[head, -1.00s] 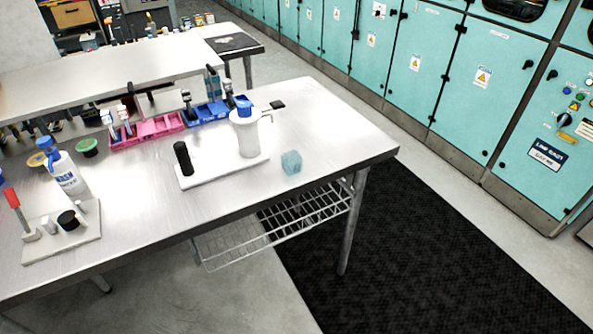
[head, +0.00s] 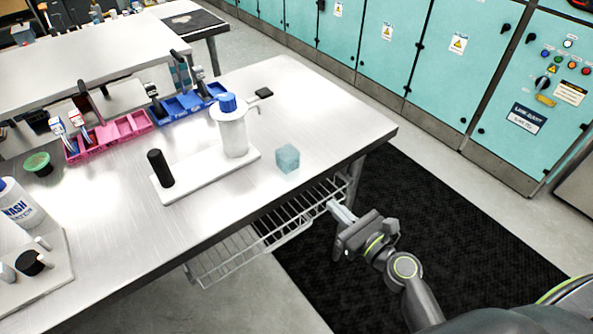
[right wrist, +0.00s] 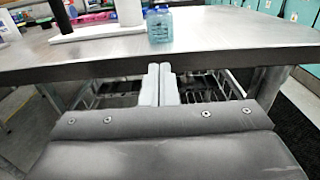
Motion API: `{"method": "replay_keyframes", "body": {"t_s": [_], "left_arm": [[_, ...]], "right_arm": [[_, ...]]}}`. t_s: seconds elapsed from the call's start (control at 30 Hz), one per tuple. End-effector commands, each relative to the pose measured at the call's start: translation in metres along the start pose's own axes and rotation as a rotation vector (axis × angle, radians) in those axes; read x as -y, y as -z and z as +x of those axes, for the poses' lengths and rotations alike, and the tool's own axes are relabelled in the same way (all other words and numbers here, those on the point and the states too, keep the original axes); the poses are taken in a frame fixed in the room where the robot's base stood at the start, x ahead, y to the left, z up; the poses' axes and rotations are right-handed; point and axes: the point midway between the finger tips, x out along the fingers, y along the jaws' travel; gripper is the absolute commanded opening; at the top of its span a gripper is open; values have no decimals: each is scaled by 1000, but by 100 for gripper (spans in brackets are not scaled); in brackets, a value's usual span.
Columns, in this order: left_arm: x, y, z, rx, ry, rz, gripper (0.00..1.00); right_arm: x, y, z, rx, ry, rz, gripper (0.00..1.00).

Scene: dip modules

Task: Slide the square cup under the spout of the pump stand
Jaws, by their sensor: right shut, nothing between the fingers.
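The square cup (head: 287,158) is a small translucent pale-blue cube standing on the metal table, to the right of the pump stand. It also shows in the right wrist view (right wrist: 160,26). The pump stand has a white base plate (head: 200,178), a white bottle (head: 233,132) with a blue cap, and a black post (head: 160,169). Its spout (head: 254,107) sticks out at the bottle's upper right. The cup stands apart from the base plate. My right gripper (head: 337,209) is shut and empty, in front of the table's front edge, to the lower right of the cup. My left gripper is not in view.
Pink (head: 108,136) and blue (head: 188,105) bins stand behind the stand. A wash bottle (head: 18,205) and a white plate with knobs (head: 55,268) are at the left. A wire shelf (head: 240,245) hangs under the tabletop. The table right of the cup is clear.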

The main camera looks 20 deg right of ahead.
Motion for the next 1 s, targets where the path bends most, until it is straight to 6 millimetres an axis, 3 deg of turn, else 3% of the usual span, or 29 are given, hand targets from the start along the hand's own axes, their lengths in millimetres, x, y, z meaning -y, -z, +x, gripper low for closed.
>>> {"method": "replay_keyframes", "body": {"t_s": [0.17, 0.6, 0.8, 1.0], "left_arm": [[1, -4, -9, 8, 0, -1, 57], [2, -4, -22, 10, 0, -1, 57], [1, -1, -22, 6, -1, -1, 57], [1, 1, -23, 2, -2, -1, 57]], "right_arm": [[0, -4, 23, 4, -1, 3, 0], [0, -2, 108, 1, 0, 0, 0], [0, 0, 131, 0, 0, 0, 0], [0, 0, 138, -1, 1, -2, 0]]}}
